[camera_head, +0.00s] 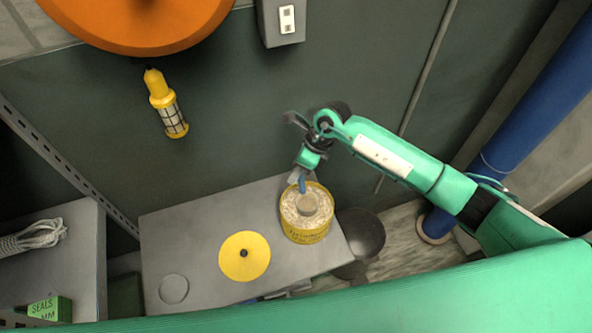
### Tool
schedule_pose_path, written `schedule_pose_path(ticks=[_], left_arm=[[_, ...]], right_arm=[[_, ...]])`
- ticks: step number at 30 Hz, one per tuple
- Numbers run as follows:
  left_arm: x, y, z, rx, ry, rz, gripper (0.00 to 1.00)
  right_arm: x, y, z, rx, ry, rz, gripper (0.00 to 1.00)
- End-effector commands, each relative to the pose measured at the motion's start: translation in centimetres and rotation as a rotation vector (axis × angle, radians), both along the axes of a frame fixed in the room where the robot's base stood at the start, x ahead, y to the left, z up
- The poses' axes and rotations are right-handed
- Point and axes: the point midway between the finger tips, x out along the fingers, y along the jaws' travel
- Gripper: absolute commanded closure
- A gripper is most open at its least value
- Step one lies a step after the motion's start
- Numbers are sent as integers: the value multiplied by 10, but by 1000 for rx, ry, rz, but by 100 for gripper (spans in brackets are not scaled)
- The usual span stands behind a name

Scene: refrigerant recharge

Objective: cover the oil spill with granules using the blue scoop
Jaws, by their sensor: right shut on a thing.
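My right gripper (298,177) is shut on the blue scoop (302,186) just above the yellow tub (306,236). The tub stands open at the right end of the grey bench. I cannot make out the oil spill for certain. My left gripper is out of view.
A yellow disc with a dark centre (244,256) and a faint round outline (173,289) are on the grey bench (200,225). A dark round object (361,234) is right of the bench. A rope (32,238) and a green box (49,308) are at left. A blue pipe (520,115) stands right.

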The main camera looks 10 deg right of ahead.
Motion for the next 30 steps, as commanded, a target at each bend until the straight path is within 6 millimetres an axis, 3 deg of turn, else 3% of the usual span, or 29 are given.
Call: schedule_pose_path(ticks=[21,30], left_arm=[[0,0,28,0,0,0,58],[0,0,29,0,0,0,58]], right_arm=[[2,0,62,2,-5,0,100],[1,0,66,2,-4,0,100]])
